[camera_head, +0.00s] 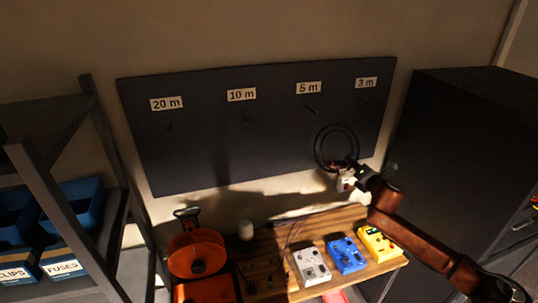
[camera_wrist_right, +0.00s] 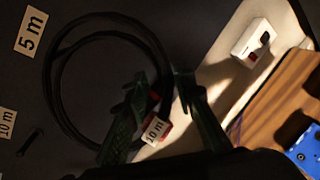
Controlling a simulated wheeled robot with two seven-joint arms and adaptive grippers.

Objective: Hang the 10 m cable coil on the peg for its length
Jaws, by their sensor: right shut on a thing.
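A black cable coil (camera_head: 324,140) is held up in front of the dark peg board (camera_head: 210,160), below and right of the 5 m label. My right gripper (camera_head: 350,172) is shut on the coil's lower edge. In the right wrist view the coil (camera_wrist_right: 62,110) carries a tag (camera_wrist_right: 155,130) reading 10 m, between the fingers of the gripper (camera_wrist_right: 155,105). The 10 m label (camera_head: 241,95) has a faint peg (camera_head: 246,118) below it. The 5 m label (camera_head: 308,88) has a peg (camera_head: 312,109) below it. My left gripper is not in view.
The 20 m label (camera_head: 166,103) and 3 m label (camera_head: 366,83) mark the board's ends. Below stands a wooden desk (camera_head: 310,222) with white, blue and yellow boxes and an orange reel (camera_head: 197,250). A shelf (camera_head: 104,150) is left, a dark cabinet (camera_head: 455,130) right.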

